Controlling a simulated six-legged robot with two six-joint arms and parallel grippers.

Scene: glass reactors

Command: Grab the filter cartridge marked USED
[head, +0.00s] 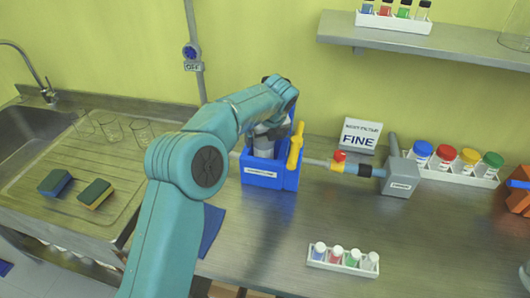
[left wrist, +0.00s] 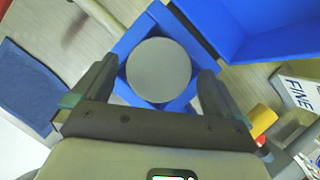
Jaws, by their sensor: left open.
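A round grey cartridge top (left wrist: 159,70) sits in the square blue housing (left wrist: 128,42) in the left wrist view. The housing (head: 262,180) stands on the bench in the head view, with a white label on its front and a yellow handle (head: 295,146) at its right. My left gripper (left wrist: 157,76) is open above the housing, one finger on each side of the grey top. I cannot tell whether the fingers touch it. No USED mark is readable on it. In the head view my left arm partly hides the housing. My right gripper is not in view.
A pipe with a red and yellow valve (head: 340,163) runs right from the housing to a grey box (head: 399,178). A sign reading FINE (head: 359,136) stands behind. A vial rack (head: 342,267) is in front. A blue cloth (head: 211,228) lies left. The bench between is clear.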

